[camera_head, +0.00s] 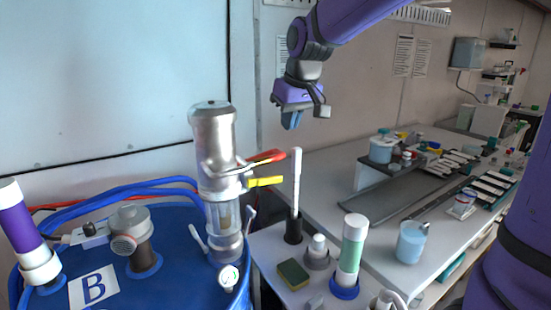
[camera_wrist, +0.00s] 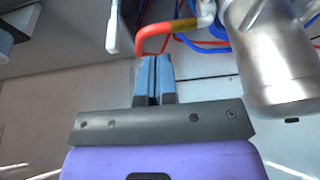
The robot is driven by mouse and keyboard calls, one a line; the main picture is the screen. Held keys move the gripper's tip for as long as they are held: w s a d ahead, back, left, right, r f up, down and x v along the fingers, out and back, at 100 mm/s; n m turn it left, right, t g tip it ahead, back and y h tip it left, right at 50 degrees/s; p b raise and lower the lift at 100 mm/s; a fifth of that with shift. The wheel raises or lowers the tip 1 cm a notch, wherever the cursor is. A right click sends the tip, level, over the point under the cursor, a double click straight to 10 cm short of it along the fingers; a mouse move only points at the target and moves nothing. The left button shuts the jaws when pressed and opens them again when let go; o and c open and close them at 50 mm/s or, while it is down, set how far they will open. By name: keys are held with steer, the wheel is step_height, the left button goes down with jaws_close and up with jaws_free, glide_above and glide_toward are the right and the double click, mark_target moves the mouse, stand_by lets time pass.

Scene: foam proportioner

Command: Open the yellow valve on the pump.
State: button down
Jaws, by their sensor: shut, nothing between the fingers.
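My gripper (camera_head: 291,122) is shut and empty, with blue fingers pointing down, above and to the right of both handles. In the wrist view the shut fingers (camera_wrist: 154,62) lie apart from the pump body (camera_wrist: 280,65), with the red handle (camera_wrist: 155,38) beyond the fingertips. I cannot clearly make out the yellow valve in the wrist view.
A white upright rod (camera_head: 297,180) stands close to the right of the handles. A green-and-white tube (camera_head: 352,250), a sponge (camera_head: 293,275) and a bottle stand on the white bench. The blue drum (camera_head: 180,275) with hoses is at the left.

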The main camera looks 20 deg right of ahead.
mark_target(277, 177)
steer(key=shift+g, duration=0.3)
steer(key=x, duration=0.4)
steer(key=a+x, duration=0.1)
steer(key=x, duration=0.7)
steer(key=shift+s+a, duration=0.15)
steer(key=shift+s, duration=0.2)
steer(key=shift+f, duration=0.65)
